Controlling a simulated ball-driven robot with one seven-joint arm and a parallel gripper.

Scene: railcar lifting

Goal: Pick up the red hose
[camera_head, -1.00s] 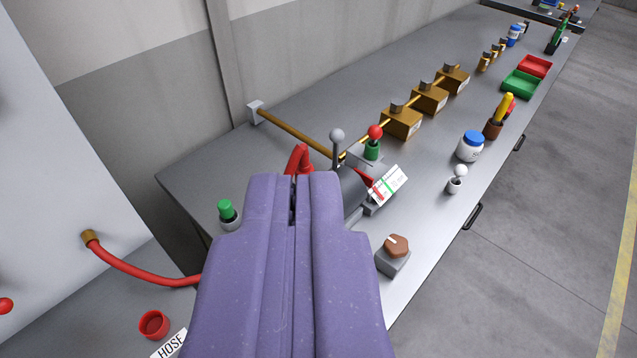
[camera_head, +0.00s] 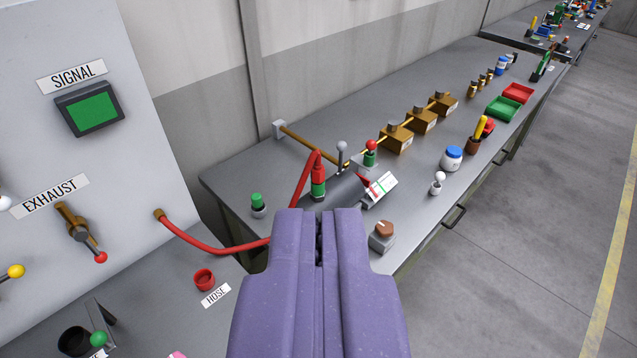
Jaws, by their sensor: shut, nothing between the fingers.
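The red hose (camera_head: 207,247) runs from a brass fitting on the light grey panel (camera_head: 160,213). It sags, passes behind my gripper's left side, and rises to a red and green end piece (camera_head: 318,178) that stands upright by a grey cylinder on the bench. My gripper (camera_head: 319,212) is purple, shut and empty. Its tips appear just below the hose's end piece in the picture and hide part of the bench there. A red ring-shaped holder (camera_head: 204,279) with a HOSE label (camera_head: 216,295) sits at the lower left, apart from the hose.
The panel carries a green screen (camera_head: 90,110) and an exhaust valve (camera_head: 78,228) with a red knob. A green button (camera_head: 258,203), a brown knob (camera_head: 383,233) and levers stand on the bench. Brown blocks, a white jar (camera_head: 452,158) and trays sit farther back. The floor at right is clear.

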